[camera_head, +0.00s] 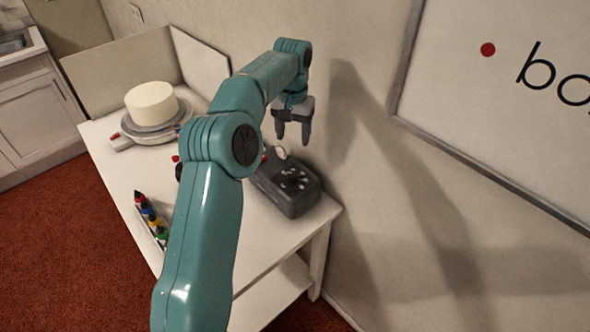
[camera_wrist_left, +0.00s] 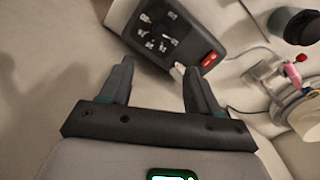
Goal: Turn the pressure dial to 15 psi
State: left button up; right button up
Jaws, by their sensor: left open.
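A dark grey box-shaped unit (camera_head: 292,188) stands near the table's wall-side edge, with a dial area and pale marks on its top. A small white round part that looks like a gauge (camera_head: 280,153) sits at its far end. The unit (camera_wrist_left: 145,42) also shows in the left wrist view, with a red switch (camera_wrist_left: 209,59). The dial's setting is too small to read. My left gripper (camera_head: 292,138) is open and empty, pointing down above the unit's far end. Its two fingers (camera_wrist_left: 158,68) are apart in the left wrist view. My right gripper is not in view.
A white cake (camera_head: 152,104) stands on a turntable (camera_head: 150,131) at the table's far end. Several colour bottles (camera_head: 151,219) stand in a row at the left edge. A dark cylinder (camera_wrist_left: 293,25) shows in the left wrist view. The wall is close beside the unit.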

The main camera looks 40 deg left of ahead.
aim_at(293, 174)
pick_arm(q)
jog(key=f, duration=0.8)
jog(key=f+p, duration=0.1)
jog(key=f, duration=0.3)
jog(key=shift+s+f, duration=0.2)
jog(key=shift+s, duration=0.15)
jog(key=shift+d+f, duration=0.1)
jog(key=shift+f, duration=0.2)
jog(key=shift+w+f, duration=0.15)
jog(key=shift+f, duration=0.25)
jog(key=shift+r, duration=0.1)
jog(key=c, duration=1)
jog(key=shift+c, duration=0.2)
